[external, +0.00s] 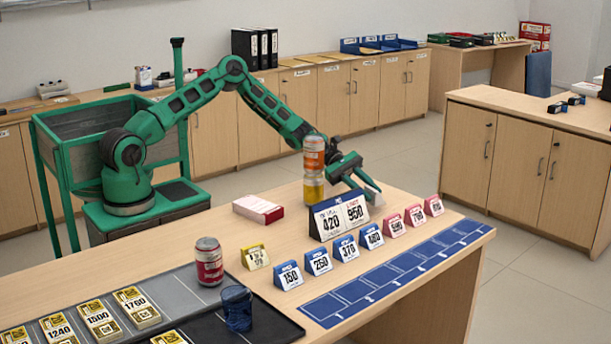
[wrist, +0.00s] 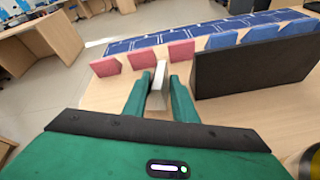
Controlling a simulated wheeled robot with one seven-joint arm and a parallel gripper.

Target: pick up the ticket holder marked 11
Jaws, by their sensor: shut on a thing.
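My gripper (external: 360,184) is over the far side of the counter, behind the large dark-blue double sign. Its fingers are shut on a whitish ticket holder (wrist: 158,90), which also shows as a pale piece at the fingertips in the external view (external: 373,193). No number on the held holder can be read. A row of pink holders (external: 415,216) stands to the right, and blue holders (external: 318,261) stand in front of the sign. A yellow holder (external: 255,257) stands at the row's left end. I cannot see a legible 11.
The double sign (external: 340,215) and an orange bottle (external: 313,165) stand close to my gripper. A red-and-white box (external: 258,209), red can (external: 209,262) and blue cup (external: 237,308) are further left. The blue mat (external: 400,270) along the front is bare.

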